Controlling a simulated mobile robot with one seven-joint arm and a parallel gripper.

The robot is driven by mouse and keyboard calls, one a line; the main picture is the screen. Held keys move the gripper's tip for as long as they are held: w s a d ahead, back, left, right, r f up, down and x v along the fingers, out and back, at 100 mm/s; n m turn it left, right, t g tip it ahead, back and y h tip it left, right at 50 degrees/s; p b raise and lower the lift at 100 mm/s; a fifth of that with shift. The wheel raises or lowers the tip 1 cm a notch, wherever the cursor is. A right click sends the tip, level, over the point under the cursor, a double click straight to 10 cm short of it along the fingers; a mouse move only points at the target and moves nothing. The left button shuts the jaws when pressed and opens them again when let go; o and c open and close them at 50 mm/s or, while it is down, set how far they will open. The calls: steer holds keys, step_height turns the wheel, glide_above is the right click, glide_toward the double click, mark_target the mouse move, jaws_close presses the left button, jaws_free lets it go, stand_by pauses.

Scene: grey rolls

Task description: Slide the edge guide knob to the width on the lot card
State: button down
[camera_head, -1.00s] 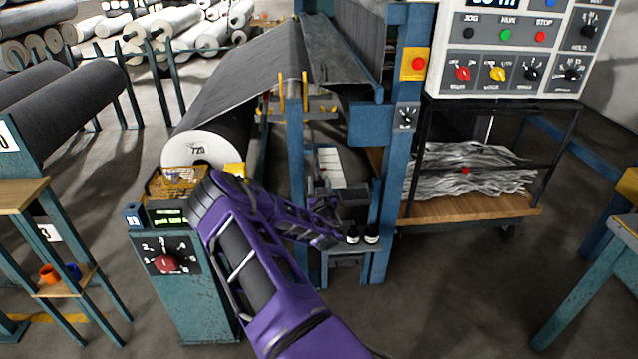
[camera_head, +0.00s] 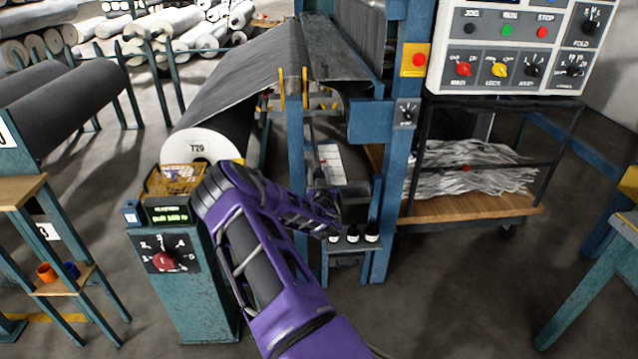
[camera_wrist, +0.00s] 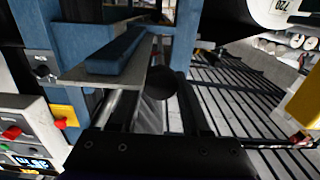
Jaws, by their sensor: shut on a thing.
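My gripper (camera_head: 352,200) is at the side of the blue machine frame, at the end of my purple arm, and looks small and dark there. In the wrist view my gripper (camera_wrist: 160,112) points at a round black knob (camera_wrist: 160,84) beside a grey metal bar and a blue block. The gripper is shut on this knob; the exact finger contact is dark and hard to see. A white sheet with lines (camera_head: 331,163) is behind the gripper, perhaps the lot card; its writing is unreadable.
A dark fabric roll (camera_head: 212,140) with a white end is left of the frame. A teal knob pedestal (camera_head: 190,300) stands in front. A control panel (camera_head: 510,50) and a cart of scraps (camera_head: 470,205) are at right.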

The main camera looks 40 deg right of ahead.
steer(key=shift+w+d, duration=0.25)
steer(key=shift+w, duration=0.25)
steer(key=shift+c, duration=1.9)
jaws_free()
steer(key=shift+s, duration=0.1)
steer(key=v, duration=1.7)
steer(key=shift+s, duration=0.2)
